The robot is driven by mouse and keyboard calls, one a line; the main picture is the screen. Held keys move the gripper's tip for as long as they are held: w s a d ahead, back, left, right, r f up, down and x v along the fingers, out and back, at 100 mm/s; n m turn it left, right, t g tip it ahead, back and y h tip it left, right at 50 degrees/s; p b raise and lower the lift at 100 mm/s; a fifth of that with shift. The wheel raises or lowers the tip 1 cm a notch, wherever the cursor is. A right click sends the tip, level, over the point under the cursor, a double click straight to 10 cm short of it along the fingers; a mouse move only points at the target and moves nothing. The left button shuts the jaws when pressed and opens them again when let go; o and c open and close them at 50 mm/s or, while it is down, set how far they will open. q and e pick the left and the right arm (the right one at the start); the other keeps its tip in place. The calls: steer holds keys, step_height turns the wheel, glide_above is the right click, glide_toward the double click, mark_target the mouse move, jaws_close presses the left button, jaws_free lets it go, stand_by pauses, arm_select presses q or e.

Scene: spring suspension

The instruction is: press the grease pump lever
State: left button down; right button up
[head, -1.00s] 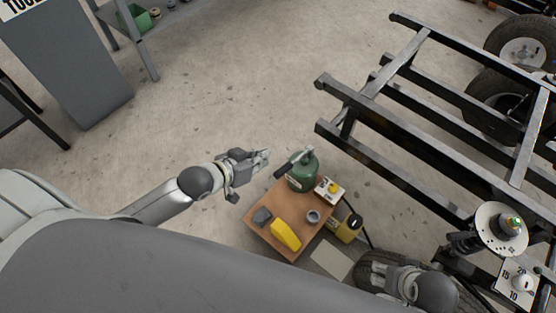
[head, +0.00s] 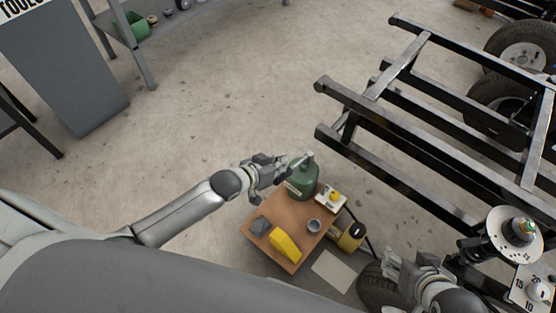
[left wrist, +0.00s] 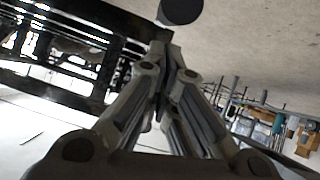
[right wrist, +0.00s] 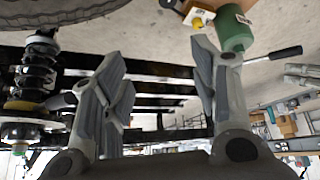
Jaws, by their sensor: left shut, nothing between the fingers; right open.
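The green grease pump (head: 302,182) stands at the back corner of a small brown table (head: 294,213). Its lever (head: 300,160) sticks out at the top, beside my left gripper (head: 282,164). That gripper is shut and empty; whether it touches the lever cannot be told. In the left wrist view a dark round end (left wrist: 180,10) shows beyond the shut fingers (left wrist: 162,60), perhaps the lever's tip. My right gripper (head: 400,262) is open and empty, near the tyre at lower right. The right wrist view shows the pump (right wrist: 235,28) and its lever (right wrist: 285,52) beyond the open fingers (right wrist: 160,75).
A black frame (head: 420,140) fills the right.

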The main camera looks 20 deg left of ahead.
arm_select(q)
steer(key=shift+s+f, duration=0.2)
steer(key=shift+f, duration=0.25)
arm_select(e)
steer(key=shift+w+a+r+t, duration=0.15)
steer(key=shift+w+r+t, duration=0.1)
steer(key=shift+w, duration=0.2)
steer(key=shift+w+a+r+t, duration=0.15)
steer(key=shift+w+t, duration=0.1)
steer(key=shift+w, duration=0.2)
